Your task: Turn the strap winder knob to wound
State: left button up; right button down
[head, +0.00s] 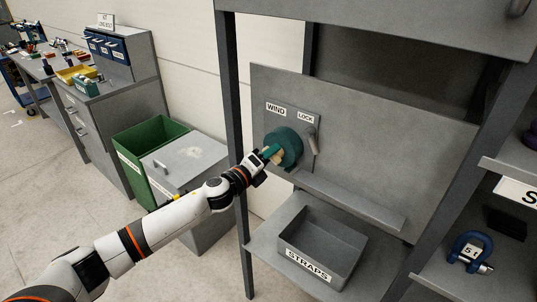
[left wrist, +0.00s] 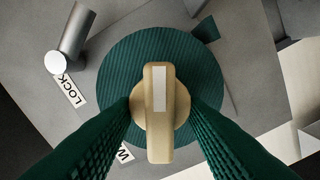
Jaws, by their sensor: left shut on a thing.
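The strap winder is a round green drum (head: 286,146) on a grey panel plate, under the labels WIND (head: 276,108) and LOCK (head: 305,117). Its tan knob (left wrist: 160,112) with a white stripe sits at the drum's centre in the left wrist view. My left gripper (head: 272,153) reaches the drum from the left, and its green fingers close on both sides of the knob. A grey lock lever (head: 312,140) stands right of the drum; it also shows in the left wrist view (left wrist: 68,38). My right gripper is out of view.
A grey ledge (head: 350,203) runs below the drum. A grey tray (head: 318,252) labelled STRAPS stands on the shelf below. A green bin (head: 150,135) and grey box stand left of the rack's upright (head: 234,150). A blue shackle (head: 467,248) sits at the right.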

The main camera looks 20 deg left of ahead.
pick_arm(q)
jog(key=m+p, duration=0.1)
jog(key=m, duration=0.3)
jog(key=shift+r+m, duration=0.1)
jog(key=shift+m, duration=0.3)
jog(key=m+p, duration=0.1)
jog(key=m, duration=0.3)
jog(key=shift+d+m, duration=0.15)
jog(key=shift+m, duration=0.15)
jog(key=o, duration=1)
jog(key=shift+c, duration=0.2)
jog(key=shift+s, duration=0.1)
jog(key=b+v, duration=0.2)
jog(key=v, duration=1)
